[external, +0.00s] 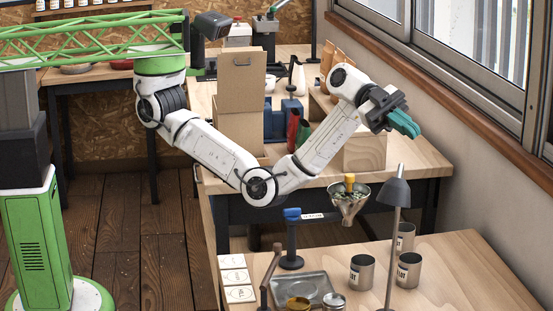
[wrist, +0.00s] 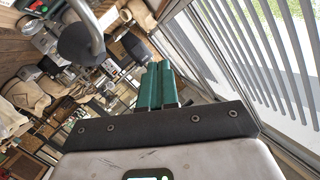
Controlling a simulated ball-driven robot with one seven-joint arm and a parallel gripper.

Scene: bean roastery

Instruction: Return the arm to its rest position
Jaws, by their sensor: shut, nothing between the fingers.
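My gripper (external: 408,127) has green fingers and is at the end of my white arm, on the right of the external view. It is raised in the air near the window wall, above the right edge of the back bench. In the wrist view the two green fingers of my gripper (wrist: 157,88) lie side by side, shut, with nothing between them. My arm bends down at the elbow and rises again to the wrist, over the benches.
A grey lamp (external: 397,190) and a metal funnel (external: 348,200) stand below my gripper. Metal cups (external: 361,273) and a tray (external: 301,288) are on the front bench. The window (external: 462,40) is close on the right.

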